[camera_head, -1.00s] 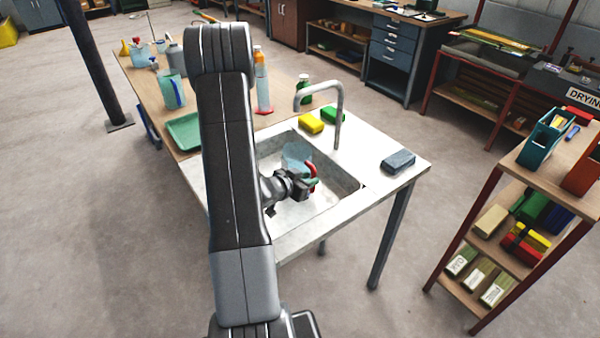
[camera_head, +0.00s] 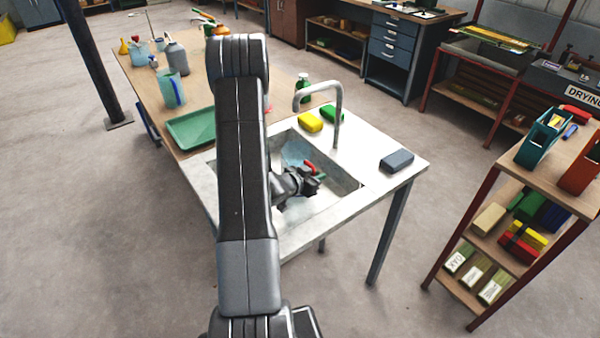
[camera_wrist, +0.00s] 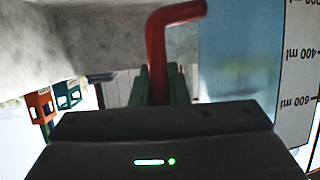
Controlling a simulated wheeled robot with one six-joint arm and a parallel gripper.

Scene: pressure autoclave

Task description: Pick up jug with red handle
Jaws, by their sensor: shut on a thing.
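The jug (camera_head: 294,153) is a clear bluish vessel with a red handle (camera_head: 309,166), inside the sink (camera_head: 345,187). In the wrist view the red handle (camera_wrist: 157,60) runs down between the green fingertips of my gripper (camera_wrist: 160,85), which is shut on it. The jug's clear wall (camera_wrist: 235,60) with its white measuring scale stands at the right of that view. In the head view my gripper (camera_head: 312,178) is over the sink basin, and my arm hides part of the jug. I cannot tell whether the jug touches the sink floor.
A curved grey tap (camera_head: 338,110) rises behind the sink. A yellow sponge (camera_head: 310,122), a green one (camera_head: 332,115) and a grey block (camera_head: 397,161) lie around the rim. A green tray (camera_head: 190,130) and a blue-handled jug (camera_head: 172,90) stand left on the bench.

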